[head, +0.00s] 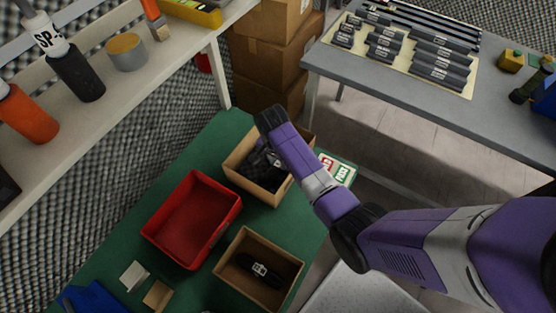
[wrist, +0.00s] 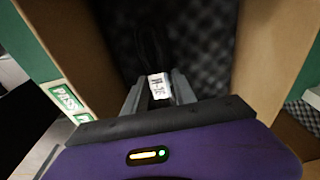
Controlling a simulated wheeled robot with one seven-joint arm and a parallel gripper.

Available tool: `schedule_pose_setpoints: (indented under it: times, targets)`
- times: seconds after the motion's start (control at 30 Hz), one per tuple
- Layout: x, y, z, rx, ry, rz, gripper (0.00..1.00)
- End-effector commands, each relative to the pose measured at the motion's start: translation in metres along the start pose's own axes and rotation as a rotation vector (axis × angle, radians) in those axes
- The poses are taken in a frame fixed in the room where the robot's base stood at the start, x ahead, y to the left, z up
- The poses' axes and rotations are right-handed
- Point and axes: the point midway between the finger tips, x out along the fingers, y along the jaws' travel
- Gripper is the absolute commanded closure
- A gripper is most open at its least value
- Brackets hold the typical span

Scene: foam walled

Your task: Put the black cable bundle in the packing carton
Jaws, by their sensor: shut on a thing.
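My gripper (wrist: 158,92) is shut on a black cable bundle (wrist: 151,45) with a white label, seen between the fingers in the wrist view. In the head view my gripper is over the upper brown carton (head: 240,179), and my wrist partly hides it. The wrist view shows this carton's cardboard walls (wrist: 262,50) on both sides and dark grey bumpy foam (wrist: 205,45) inside. The bundle is over or within the carton; I cannot tell whether it touches the foam. A lower carton (head: 228,263) holds another black item (head: 260,268) with a white label.
A red tray (head: 196,215) stands left of the cartons on the green bench (head: 130,240). Red and green label cards (head: 337,168) lie right of the upper carton. A shelf (head: 130,85) with bottles runs along the left. A grey table (head: 390,98) stands behind.

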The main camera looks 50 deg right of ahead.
Motion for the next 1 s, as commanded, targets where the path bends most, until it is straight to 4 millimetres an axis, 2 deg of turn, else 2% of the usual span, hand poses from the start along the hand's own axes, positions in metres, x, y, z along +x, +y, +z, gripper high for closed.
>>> schedule_pose_setpoints:
  times: [0.07,0.1,0.2,0.5,0.63,0.77,1.0]
  targets:
    - [0.0,0.0,0.0,0.0,0.001,-0.001,1.0]
    - [0.0,0.0,0.0,0.0,0.0,0.0,0.66]
    - [0.0,0.0,0.0,0.0,0.0,0.0,0.46]
    - [0.0,0.0,0.0,0.0,0.0,0.0,0.46]
    - [-0.008,0.0,-0.001,0.0,0.001,-0.001,0.46]
    - [-0.026,-0.001,-0.002,0.0,0.002,-0.003,0.46]
    - [-0.077,-0.001,-0.002,0.0,0.002,-0.004,0.46]
